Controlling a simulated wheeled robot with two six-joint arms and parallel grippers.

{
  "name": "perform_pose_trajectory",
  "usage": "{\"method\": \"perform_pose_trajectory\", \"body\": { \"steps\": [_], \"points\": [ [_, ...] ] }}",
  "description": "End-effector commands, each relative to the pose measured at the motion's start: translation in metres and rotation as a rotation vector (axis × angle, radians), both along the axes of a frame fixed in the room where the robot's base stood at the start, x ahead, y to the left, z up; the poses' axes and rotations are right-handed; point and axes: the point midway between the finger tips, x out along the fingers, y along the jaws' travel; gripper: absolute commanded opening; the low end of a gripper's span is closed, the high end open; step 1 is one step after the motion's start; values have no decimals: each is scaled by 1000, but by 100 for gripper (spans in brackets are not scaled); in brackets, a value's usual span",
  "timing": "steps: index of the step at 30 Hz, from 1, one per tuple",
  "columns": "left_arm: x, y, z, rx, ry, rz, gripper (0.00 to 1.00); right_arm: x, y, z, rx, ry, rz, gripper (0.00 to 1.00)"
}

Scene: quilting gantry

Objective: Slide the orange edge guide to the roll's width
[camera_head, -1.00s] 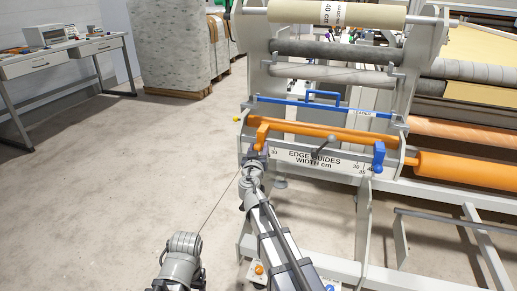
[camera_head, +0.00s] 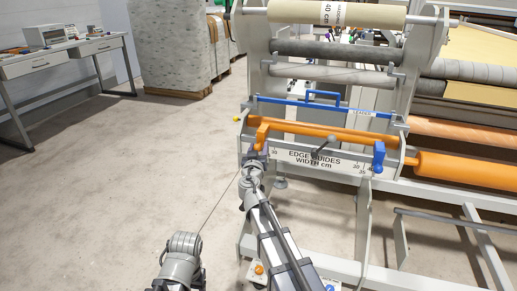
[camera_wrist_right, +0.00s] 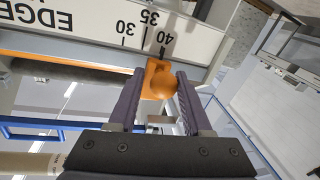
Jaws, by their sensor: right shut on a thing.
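The orange edge guide (camera_head: 262,133) sits near the left end of the orange bar, above the white scale plate (camera_head: 318,160) lettered "EDGE GUIDES WIDTH cm". My right gripper (camera_head: 255,153) is shut on this guide. In the right wrist view the guide's rounded knob (camera_wrist_right: 163,84) is between the two fingers, in line with the 40 mark on the scale. A blue edge guide (camera_head: 379,156) is at the plate's right end. The roll (camera_head: 290,12) at the top is cream and bears a "40 cm" label.
A blue bar with a handle (camera_head: 322,96) runs just above the orange bar (camera_head: 330,133). Grey rollers (camera_head: 325,50) lie higher on the gantry. An orange roller (camera_head: 460,168) extends right. The floor (camera_head: 150,150) to the left is open.

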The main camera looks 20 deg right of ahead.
Motion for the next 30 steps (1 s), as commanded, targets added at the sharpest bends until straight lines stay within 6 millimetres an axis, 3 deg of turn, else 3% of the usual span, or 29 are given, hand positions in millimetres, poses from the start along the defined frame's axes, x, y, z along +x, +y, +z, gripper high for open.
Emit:
{"method": "perform_pose_trajectory", "body": {
  "steps": [16,17,21,30],
  "points": [
    [0,0,0,0,0,0,68,2,6,0,-1,2,6,0],
    [0,0,0,0,0,0,68,2,6,0,-2,1,6,53],
    [0,0,0,0,0,0,68,2,5,0,-2,1,4,68],
    [0,0,0,0,0,0,68,1,5,0,-1,1,2,68]
  ]
}}
